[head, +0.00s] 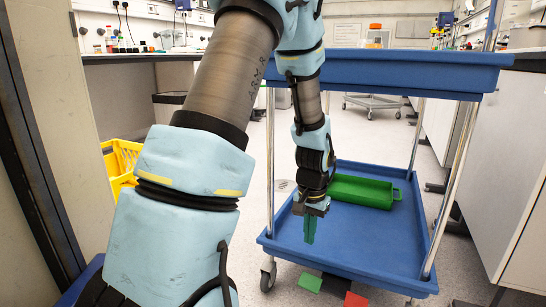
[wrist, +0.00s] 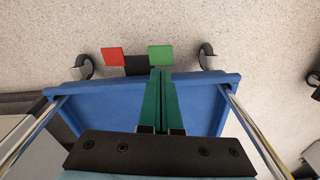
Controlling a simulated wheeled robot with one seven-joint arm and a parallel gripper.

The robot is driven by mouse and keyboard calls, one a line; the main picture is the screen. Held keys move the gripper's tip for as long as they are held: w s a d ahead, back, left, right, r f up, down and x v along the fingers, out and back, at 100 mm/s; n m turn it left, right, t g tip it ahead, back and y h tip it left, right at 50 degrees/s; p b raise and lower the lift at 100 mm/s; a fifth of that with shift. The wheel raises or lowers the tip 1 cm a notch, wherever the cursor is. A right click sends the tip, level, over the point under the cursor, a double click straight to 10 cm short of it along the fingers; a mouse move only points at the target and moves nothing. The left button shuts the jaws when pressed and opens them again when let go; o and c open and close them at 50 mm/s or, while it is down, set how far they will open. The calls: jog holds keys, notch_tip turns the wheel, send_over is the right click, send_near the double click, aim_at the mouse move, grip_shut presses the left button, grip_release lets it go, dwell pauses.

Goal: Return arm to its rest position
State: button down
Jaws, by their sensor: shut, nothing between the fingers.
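My arm reaches forward and down in the head view. My gripper (head: 309,238) points down over the lower blue shelf of the trolley (head: 365,250). Its green fingers are together with nothing between them. In the wrist view the two green fingers of my gripper (wrist: 161,75) lie side by side, and the blue shelf (wrist: 105,108) is below them. I cannot tell the exact height of the fingertips above the shelf.
A green tray (head: 362,191) sits at the back of the lower shelf. The blue upper shelf (head: 400,75) overhangs behind my gripper. Red and green pedals (wrist: 112,56) stick out at the trolley's edge. A yellow crate (head: 122,160) stands left. Cabinets (head: 495,150) line the right.

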jog(key=s+a+r+n+t+p, duration=0.1)
jog(key=s+a+r+n+p, duration=0.2)
jog(key=a+r, duration=0.55)
jog(key=s+a+r+n+p, duration=0.25)
jog(key=s+a+r, duration=0.25)
jog(key=a+r, duration=0.3)
notch_tip(320, 180, up, 36)
jog(key=p, duration=3.6)
jog(key=shift+w+f, duration=0.25)
jog(key=shift+w, duration=0.15)
jog(key=shift+a, duration=0.1)
